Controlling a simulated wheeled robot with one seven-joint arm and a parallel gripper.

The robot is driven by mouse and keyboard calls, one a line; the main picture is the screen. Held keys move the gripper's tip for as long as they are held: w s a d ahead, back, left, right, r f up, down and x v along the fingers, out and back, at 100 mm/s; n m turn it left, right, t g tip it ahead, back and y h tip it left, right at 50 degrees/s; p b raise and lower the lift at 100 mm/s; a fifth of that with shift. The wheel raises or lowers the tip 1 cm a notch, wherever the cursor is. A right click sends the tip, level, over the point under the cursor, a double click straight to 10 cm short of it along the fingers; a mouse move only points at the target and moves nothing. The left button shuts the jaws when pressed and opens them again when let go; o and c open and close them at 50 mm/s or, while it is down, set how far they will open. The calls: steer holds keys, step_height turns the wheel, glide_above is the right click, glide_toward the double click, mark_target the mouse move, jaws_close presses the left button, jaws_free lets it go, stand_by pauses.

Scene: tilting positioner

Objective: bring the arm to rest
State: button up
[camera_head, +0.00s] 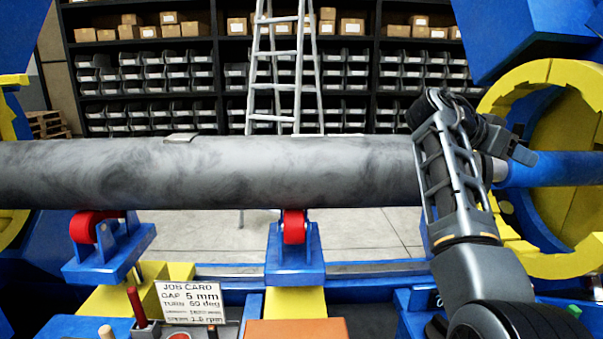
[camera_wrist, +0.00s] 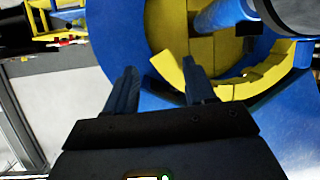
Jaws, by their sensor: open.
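My arm (camera_head: 455,190) rises from the lower right of the head view and bends at the top, in front of the right end of a long grey pipe. My gripper (camera_wrist: 160,80) shows in the wrist view with its two fingers apart and nothing between them. Beyond the fingers is the yellow and blue ring (camera_wrist: 165,40) of the positioner. In the head view the gripper (camera_head: 522,155) is small, beside the blue shaft (camera_head: 560,169) and in front of the yellow ring (camera_head: 490,105). I cannot tell whether it touches anything.
The grey pipe (camera_head: 270,172) lies level above red rollers (camera_head: 294,227) on blue stands. A job card (camera_head: 190,303) stands at the front, left of an orange block (camera_head: 297,330). A ladder (camera_head: 280,65) and shelves (camera_head: 185,85) are behind. Blue machine parts crowd my arm on the right.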

steer(key=s+a+f+n+t+y, duration=0.1)
steer(key=s+f+n+t, duration=0.25)
steer(key=f, duration=0.95)
steer(key=s+a+f+n+t+y, duration=0.1)
steer(key=s+f+n+t, duration=0.2)
steer(key=f, duration=1)
steer(key=s+a+f+n+t+y, duration=0.1)
steer(key=s+a+f+n+y, duration=0.15)
steer(key=s+f, duration=0.45)
steer(key=s+a+f+n+t+y, duration=0.2)
steer(key=s+a+f+n, duration=0.15)
steer(key=s+f, duration=0.35)
steer(key=s+a+r+n+t+y, duration=0.1)
steer(key=s+a+n+y, duration=0.2)
steer(key=s, duration=0.9)
steer(key=s+a+n+t+y, duration=0.15)
steer(key=s+a, duration=0.35)
steer(key=s, duration=0.6)
steer(key=s+a+r+y, duration=0.1)
steer(key=s+r, duration=0.6)
steer(key=s+a+r+m+t+y, duration=0.1)
steer(key=s+a+r, duration=0.1)
steer(key=s+r, duration=0.5)
steer(key=shift+s+a+r, duration=0.3)
steer(key=shift+s+r, duration=0.05)
steer(key=shift+r, duration=0.1)
